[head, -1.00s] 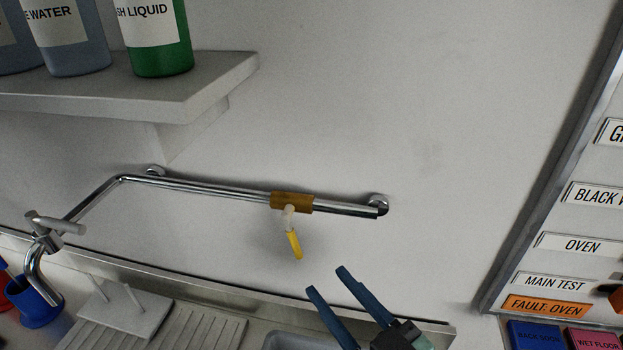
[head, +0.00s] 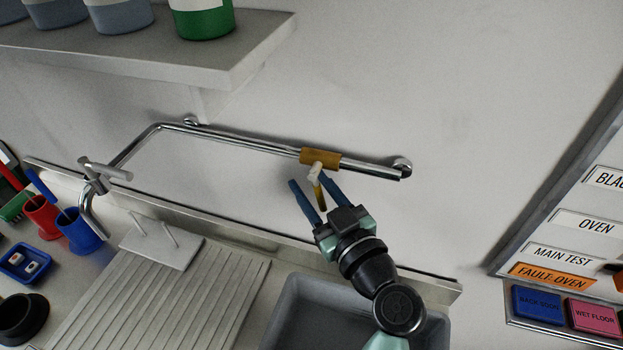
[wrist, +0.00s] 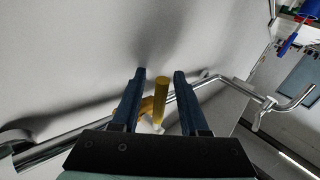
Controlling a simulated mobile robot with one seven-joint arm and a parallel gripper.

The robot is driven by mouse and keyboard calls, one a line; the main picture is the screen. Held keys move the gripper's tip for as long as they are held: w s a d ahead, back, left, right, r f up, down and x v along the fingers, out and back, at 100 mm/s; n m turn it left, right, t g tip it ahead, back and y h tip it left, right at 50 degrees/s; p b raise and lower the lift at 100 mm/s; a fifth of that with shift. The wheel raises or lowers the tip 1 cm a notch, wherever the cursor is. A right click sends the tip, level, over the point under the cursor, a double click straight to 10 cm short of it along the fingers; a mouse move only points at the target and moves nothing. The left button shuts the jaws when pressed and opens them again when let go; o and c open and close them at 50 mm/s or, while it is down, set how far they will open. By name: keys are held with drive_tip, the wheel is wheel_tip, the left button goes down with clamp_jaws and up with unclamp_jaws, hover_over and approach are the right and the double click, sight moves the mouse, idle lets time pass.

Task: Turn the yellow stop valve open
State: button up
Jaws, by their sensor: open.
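The yellow stop valve handle (head: 319,192) hangs down from a brass valve body (head: 320,158) on the chrome wall pipe (head: 235,143). A pale stem joins the handle to the body. My gripper (head: 310,183) is open, its two blue fingers reaching up on either side of the handle. In the wrist view the yellow handle (wrist: 161,100) shows between the open fingers (wrist: 158,78), with a gap on both sides. I see no finger touching it, though exact depth is hard to tell.
A grey sink (head: 285,310) lies below, with a ribbed drainboard (head: 185,300) to its left. A grey shelf (head: 140,60) with bottles hangs at upper left. A tap (head: 95,190) stands at left. A label board (head: 560,220) is at right. The wall around the valve is bare.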

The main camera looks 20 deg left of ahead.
clamp_jaws()
idle(1.5)
